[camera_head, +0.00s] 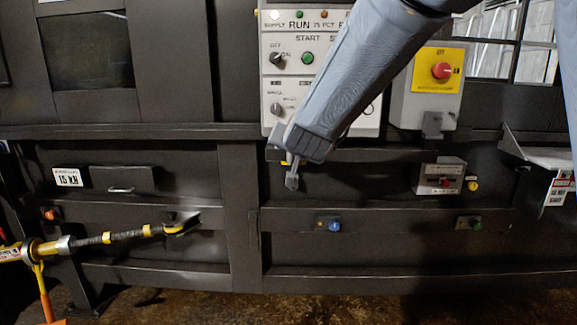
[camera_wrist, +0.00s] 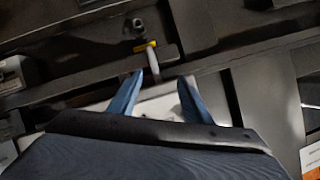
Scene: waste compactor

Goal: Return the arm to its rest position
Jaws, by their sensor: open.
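My gripper (camera_head: 290,172) hangs in front of the compactor's dark front, just below the control panel (camera_head: 307,83). My arm comes down from the upper right and covers part of that panel. In the wrist view, the two blue fingers of my gripper (camera_wrist: 163,92) stand apart with nothing held between them. A grey bar with a yellow mark (camera_wrist: 152,46) lies beyond the fingertips there. I cannot tell whether the fingers touch it.
A yellow plate with a red emergency button (camera_head: 440,70) is right of my arm. A hose with yellow bands (camera_head: 110,237) reaches in at lower left. Wet floor lies below.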

